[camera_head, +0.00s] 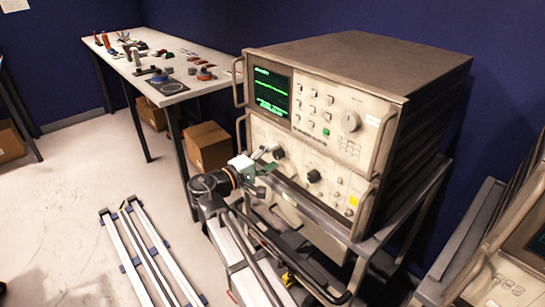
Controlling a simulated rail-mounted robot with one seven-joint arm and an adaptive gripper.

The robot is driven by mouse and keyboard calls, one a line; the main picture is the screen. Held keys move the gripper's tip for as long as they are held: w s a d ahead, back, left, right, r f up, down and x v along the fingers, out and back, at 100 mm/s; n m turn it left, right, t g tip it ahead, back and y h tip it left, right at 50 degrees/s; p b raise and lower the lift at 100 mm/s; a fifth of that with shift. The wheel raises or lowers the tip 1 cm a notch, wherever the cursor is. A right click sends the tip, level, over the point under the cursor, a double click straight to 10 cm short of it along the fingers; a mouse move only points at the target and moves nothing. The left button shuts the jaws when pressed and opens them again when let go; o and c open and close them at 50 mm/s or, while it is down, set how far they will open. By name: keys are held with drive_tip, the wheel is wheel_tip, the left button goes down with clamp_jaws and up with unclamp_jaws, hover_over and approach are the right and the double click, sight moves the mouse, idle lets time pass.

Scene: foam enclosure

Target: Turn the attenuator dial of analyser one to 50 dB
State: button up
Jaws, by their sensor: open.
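A beige rack analyser (325,110) with a green-lit screen (271,92) stands on a cart in the middle of the camera_head view. Its lower panel has a dark knob (278,153) at the left and a larger black dial (314,176) near the middle. My gripper (267,160) is open in front of the lower panel, near the left dark knob. Whether it touches the knob cannot be told.
The cart's metal rail (310,200) runs below the panel, close to my arm. Handles (378,145) stick out at the analyser's sides. A second instrument (505,270) stands at the lower right. A table (168,90) with small parts and cardboard boxes (208,146) are behind left.

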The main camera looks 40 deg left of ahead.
drive_tip(key=v, duration=1.1)
drive_tip(key=shift+d, duration=0.1)
